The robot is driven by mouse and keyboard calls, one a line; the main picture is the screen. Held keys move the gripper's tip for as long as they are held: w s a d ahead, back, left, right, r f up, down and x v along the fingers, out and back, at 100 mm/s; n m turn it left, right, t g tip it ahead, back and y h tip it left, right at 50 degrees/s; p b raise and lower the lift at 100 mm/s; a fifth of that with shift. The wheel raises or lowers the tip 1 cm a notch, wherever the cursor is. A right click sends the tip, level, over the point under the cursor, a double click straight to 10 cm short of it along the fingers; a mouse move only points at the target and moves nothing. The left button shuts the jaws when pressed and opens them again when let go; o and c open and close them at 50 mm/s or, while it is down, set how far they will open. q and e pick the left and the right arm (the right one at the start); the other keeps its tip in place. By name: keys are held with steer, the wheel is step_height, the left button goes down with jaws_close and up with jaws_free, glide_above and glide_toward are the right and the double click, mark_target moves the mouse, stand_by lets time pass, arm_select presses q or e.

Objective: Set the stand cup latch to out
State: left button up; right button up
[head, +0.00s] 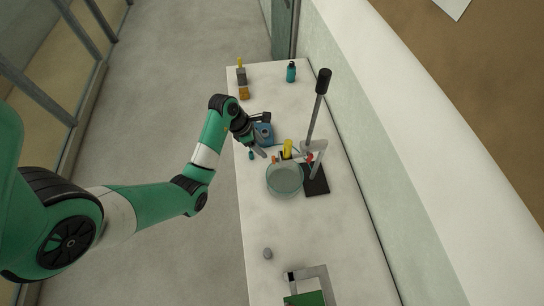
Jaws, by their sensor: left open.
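A stand with a black base (318,186) is on the white table, with a grey frame and a long lever (314,120) with a black grip tilting up from it. A small red part (309,158) shows on the stand; I cannot tell if it is the cup latch or how it is set. A round greenish glass bowl (285,180) is just left of the stand. My left gripper (262,153) is open, above the table, up and left of the bowl and apart from the stand. My right gripper is out of view.
A blue device (264,134) is close beside my left gripper. A yellow cylinder (288,148) is behind the bowl. A teal bottle (291,72) and a yellow-handled brush (242,78) are at the far end. A grey stone (267,253) and a green-and-grey item (307,290) are in front.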

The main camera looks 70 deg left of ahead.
mark_target(273, 158)
arm_select(q)
steer(key=x, duration=1)
steer(key=shift+w, duration=0.1)
jaws_close()
stand_by(1.0)
